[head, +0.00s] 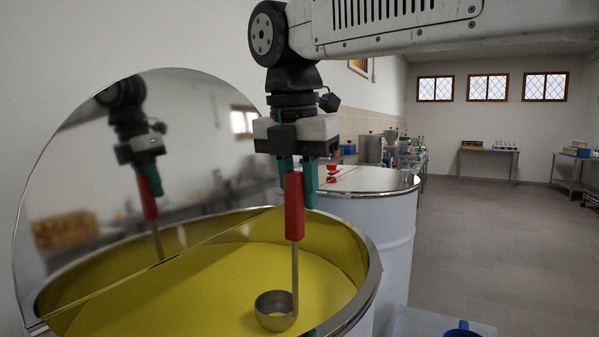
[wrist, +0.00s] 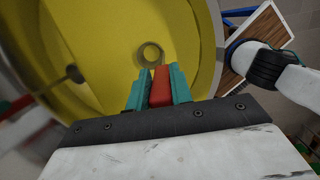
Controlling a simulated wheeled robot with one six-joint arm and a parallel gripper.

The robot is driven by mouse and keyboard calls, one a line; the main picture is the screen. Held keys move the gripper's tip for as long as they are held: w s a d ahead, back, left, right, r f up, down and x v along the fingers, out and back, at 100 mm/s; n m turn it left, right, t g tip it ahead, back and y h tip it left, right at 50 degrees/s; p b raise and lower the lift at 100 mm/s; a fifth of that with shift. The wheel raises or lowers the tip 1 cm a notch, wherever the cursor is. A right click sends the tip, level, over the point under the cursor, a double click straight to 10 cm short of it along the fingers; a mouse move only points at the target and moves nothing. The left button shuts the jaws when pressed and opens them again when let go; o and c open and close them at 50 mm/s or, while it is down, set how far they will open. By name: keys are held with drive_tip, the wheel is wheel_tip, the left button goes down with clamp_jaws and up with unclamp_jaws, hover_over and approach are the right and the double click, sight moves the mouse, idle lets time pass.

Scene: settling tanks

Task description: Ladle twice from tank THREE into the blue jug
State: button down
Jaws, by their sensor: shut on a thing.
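My gripper (head: 298,185) has teal fingers shut on the red handle of a ladle (head: 294,205). The ladle hangs nearly upright, with its round metal cup (head: 275,312) low over the yellow liquid (head: 215,290) in the open tank (head: 368,300). I cannot tell whether the cup touches the liquid. In the wrist view, the fingers (wrist: 158,82) grip the red handle and the cup (wrist: 150,52) shows beyond it. No number is visible on this tank. The blue jug (head: 461,330) shows only its top at the bottom edge, right of the tank.
The tank's raised shiny lid (head: 110,170) stands at the left and mirrors my arm. A second, closed tank (head: 385,240) with a red knob on its lid (head: 332,172) stands behind. Open floor (head: 480,240) lies to the right, with tables along the far wall.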

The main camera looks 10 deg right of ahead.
sight(300, 239)
drive_tip(key=shift+f, duration=4.1)
drive_tip(key=shift+r, duration=0.15)
